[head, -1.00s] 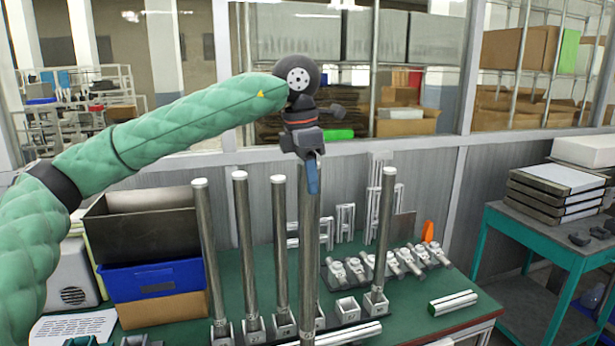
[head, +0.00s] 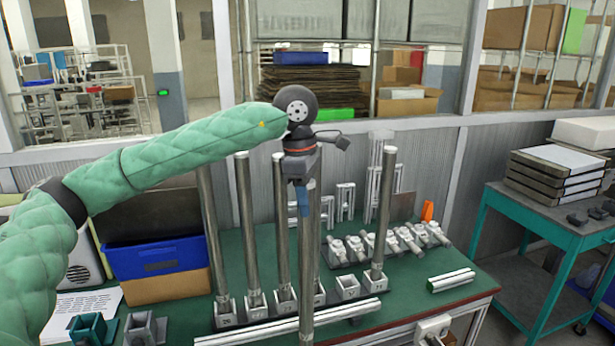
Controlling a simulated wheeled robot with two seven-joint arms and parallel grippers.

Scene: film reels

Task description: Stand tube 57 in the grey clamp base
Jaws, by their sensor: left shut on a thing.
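My left gripper (head: 303,200) is shut on the upper part of a steel tube (head: 306,265). The tube hangs upright in front of the row of standing tubes; its lower end reaches the picture's bottom edge, and I cannot read a number on it. A grey clamp base (head: 140,328), open at the top, sits at the table's front left, beside a teal clamp base (head: 88,328). The held tube is to the right of both and apart from them. My right gripper is not in view.
Several tubes (head: 245,225) stand in a row of numbered sockets; one socket (head: 347,286) is empty. Long silver bars (head: 260,330) lie in front. A blue bin (head: 155,256) is on the left. Metal clamps (head: 385,243) and a short green-striped bar (head: 451,281) lie on the right.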

